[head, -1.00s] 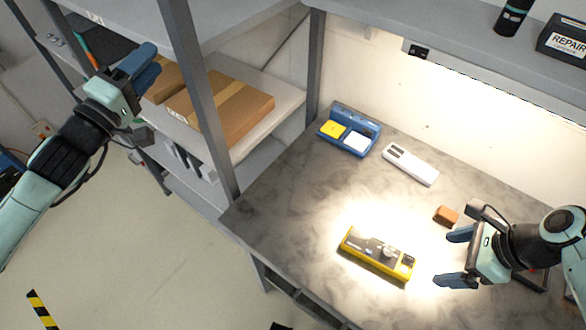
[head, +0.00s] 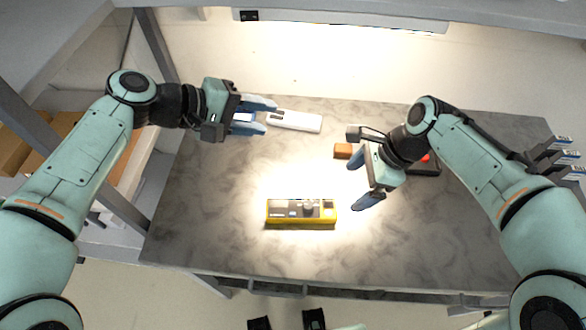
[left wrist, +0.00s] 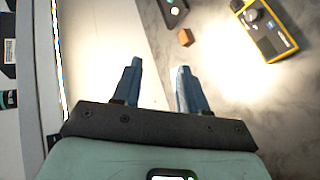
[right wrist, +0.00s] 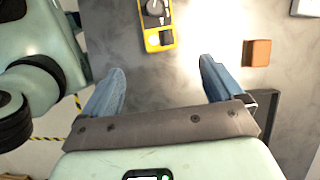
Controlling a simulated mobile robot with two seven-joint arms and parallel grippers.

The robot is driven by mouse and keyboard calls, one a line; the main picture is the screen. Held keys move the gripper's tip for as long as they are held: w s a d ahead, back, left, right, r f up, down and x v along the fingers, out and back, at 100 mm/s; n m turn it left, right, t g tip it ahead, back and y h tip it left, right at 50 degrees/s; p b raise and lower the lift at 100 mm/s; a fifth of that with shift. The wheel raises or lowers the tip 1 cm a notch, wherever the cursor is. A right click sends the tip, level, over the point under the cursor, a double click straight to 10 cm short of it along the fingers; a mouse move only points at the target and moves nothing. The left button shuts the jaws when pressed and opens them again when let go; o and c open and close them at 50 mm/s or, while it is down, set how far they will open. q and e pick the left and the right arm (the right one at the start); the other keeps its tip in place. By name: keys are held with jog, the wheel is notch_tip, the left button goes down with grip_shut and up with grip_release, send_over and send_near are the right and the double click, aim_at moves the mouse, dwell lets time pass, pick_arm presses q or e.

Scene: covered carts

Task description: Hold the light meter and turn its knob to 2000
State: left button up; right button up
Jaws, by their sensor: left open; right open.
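The light meter (head: 301,222) is a yellow case with a dark grey face and a round knob (head: 309,209). It lies flat on the workbench in the bright light, and I cannot read the knob's setting. It also shows in the left wrist view (left wrist: 277,43) and, partly, in the right wrist view (right wrist: 160,42). My left gripper (head: 271,117) is open and empty, above the back left of the bench, apart from the meter. My right gripper (head: 360,180) is open and empty, to the right of the meter and a little behind it.
A white device (head: 294,121) lies near the back wall by my left gripper. A small brown block (head: 343,151) sits behind the meter. A dark tray (head: 428,168) is at the right, partly hidden by my right arm. The bench front (head: 220,245) is clear.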

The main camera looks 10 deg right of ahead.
aim_at(329, 207)
pick_arm(q)
jog(key=s+d+f+n+g+y, duration=0.2)
jog(key=d+f+y, duration=0.1)
jog(key=f, duration=0.3)
jog(key=s+d+f+n+g+y, duration=0.1)
jog(key=s+d+f+g+y, duration=0.1)
jog(key=f+y, duration=0.4)
jog(key=shift+s+d+f+n+g, duration=0.25)
jog(key=shift+d+f+n+g, duration=0.15)
jog(key=shift+d+f+g, duration=0.4)
pick_arm(e)
jog(key=x, duration=1.3)
jog(key=shift+f, duration=0.2)
